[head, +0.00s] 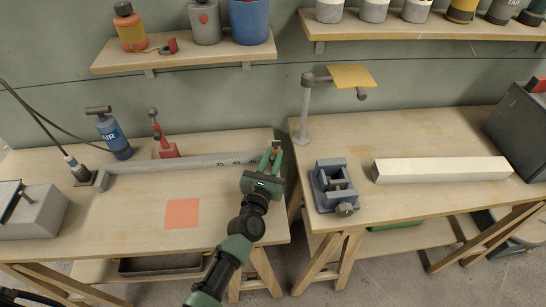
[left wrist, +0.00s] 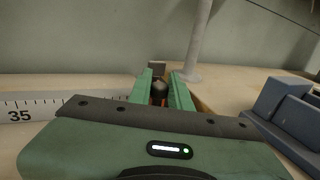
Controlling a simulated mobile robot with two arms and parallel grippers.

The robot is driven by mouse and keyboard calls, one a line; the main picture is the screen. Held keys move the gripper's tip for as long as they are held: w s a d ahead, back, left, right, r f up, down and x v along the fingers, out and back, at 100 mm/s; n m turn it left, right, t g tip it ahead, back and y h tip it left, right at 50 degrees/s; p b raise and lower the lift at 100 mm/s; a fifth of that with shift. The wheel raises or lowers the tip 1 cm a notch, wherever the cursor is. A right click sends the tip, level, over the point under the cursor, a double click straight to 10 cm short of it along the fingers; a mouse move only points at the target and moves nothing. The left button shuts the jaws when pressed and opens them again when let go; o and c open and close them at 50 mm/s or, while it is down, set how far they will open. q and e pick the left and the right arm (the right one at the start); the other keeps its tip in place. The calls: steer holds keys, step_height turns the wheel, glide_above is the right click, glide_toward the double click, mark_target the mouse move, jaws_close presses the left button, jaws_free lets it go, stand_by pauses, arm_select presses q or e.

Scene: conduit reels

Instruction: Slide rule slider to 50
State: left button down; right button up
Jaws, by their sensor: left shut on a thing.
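The rule (head: 185,165) is a long grey bar with dark marks and numbers, lying along the back of the left table. Its right part also shows in the left wrist view (left wrist: 40,108), where the number 35 is readable. My left gripper (head: 273,154) is at the rule's right end, near the table's right edge. It is shut on the slider, whose dark rounded knob (left wrist: 159,92) shows between the fingers in the left wrist view. The gripper hides most of the slider and the marks beside it, so I cannot read its exact position. My right gripper is not in view.
A red tool (head: 166,148) and a blue canister (head: 113,137) stand behind the rule. An orange square (head: 182,213) lies in front. On the right table are a blue-grey vise (head: 325,193), a post (head: 304,115) and a pale beam (head: 440,169). A gap separates the tables.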

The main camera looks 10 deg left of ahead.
arm_select(q)
steer(key=shift+a+b, duration=0.25)
steer(key=shift+b, duration=0.1)
steer(key=c, duration=1.3)
jaws_free()
steer(key=shift+s, duration=0.15)
steer(key=shift+s, duration=0.4)
steer(key=s, duration=0.4)
steer(key=s+a, duration=0.1)
steer(key=s, duration=0.1)
steer(key=shift+s+b, duration=0.3)
steer(key=shift+s, duration=0.1)
